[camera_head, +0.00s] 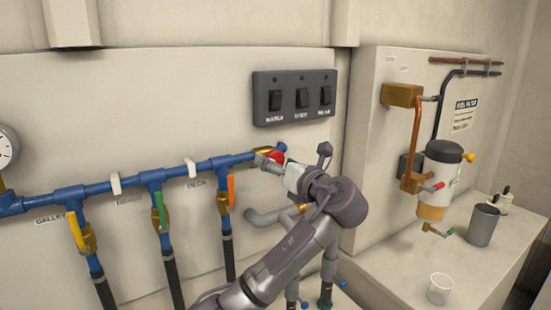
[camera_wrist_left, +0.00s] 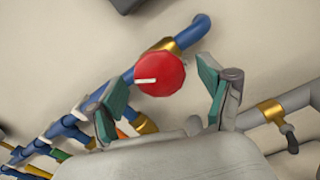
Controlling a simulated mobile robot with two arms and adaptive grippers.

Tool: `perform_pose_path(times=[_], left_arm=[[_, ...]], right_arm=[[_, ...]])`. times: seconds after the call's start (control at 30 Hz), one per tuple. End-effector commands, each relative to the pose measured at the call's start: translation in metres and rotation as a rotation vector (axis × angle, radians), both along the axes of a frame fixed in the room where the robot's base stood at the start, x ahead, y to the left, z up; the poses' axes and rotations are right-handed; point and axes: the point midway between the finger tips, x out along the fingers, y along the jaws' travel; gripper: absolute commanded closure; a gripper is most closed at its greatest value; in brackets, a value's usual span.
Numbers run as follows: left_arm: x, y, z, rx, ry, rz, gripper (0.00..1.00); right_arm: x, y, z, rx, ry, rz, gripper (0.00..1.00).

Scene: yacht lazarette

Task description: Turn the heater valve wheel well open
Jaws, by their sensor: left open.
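The red round valve wheel (camera_wrist_left: 160,74) has a white pointer mark that lies nearly level toward its left edge in the left wrist view. It sits on a brass fitting at the end of the blue pipe. In the head view the wheel (camera_head: 276,156) is partly hidden by my gripper. My left gripper (camera_head: 283,170) is right in front of it. In the left wrist view its teal-padded fingers (camera_wrist_left: 160,98) are spread wide on either side of the wheel, with gaps on both sides and no visible contact. My right gripper is not in view.
A blue manifold pipe (camera_head: 95,189) runs left, with yellow (camera_head: 77,231), green (camera_head: 159,212) and orange (camera_head: 231,191) lever handles. A black switch panel (camera_head: 294,97) is above the wheel. Grey pipework (camera_head: 265,217) lies below. At right a counter holds a dark cup (camera_head: 483,225) and white cup (camera_head: 440,288).

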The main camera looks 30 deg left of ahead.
Motion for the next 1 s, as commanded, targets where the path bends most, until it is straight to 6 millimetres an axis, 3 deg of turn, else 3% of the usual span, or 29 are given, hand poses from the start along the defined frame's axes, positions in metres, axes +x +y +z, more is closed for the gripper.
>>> perform_pose_path(times=[0.4,0.73,1.0], left_arm=[[0.0042,0.0072,-0.0009,-0.001,0.002,-0.001,0.21],[0.0041,0.0069,-0.0008,-0.001,0.002,-0.001,0.76],[0.0042,0.0068,-0.0005,-0.013,-0.020,-0.001,0.80]], right_arm=[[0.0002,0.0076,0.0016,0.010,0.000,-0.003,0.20],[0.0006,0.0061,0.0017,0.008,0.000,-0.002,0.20],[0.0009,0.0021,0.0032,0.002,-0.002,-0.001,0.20]])
